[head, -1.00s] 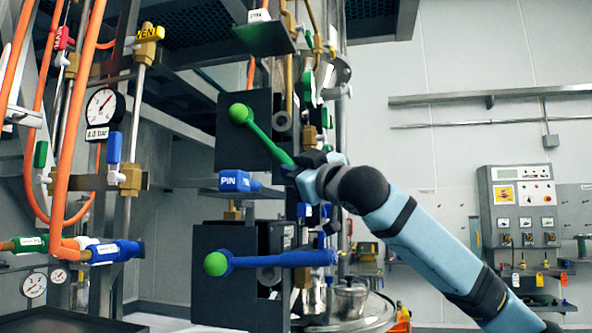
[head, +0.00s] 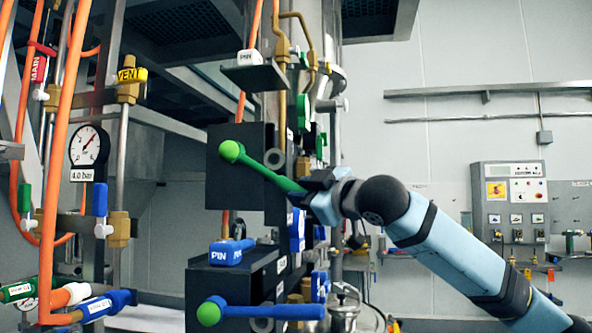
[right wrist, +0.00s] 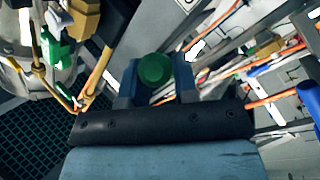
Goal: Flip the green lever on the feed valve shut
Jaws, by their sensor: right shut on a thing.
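The green lever (head: 264,168) is mounted on a dark box-shaped valve body (head: 226,184). A light green knob (head: 231,151) is at its upper left end, and the lever slopes down to the right from there. My right gripper (head: 302,187) is shut on the lower right end of the green lever. In the right wrist view, a green round end (right wrist: 155,70) sits between the two fingers of my right gripper (right wrist: 153,75). My left gripper is not in view.
Below is a blue lever (head: 265,312) on another dark body. A blue PIN block (head: 232,251) sits between the levers. Pipes, orange hoses and a gauge (head: 89,145) stand at left. A control panel (head: 513,205) hangs on the right wall.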

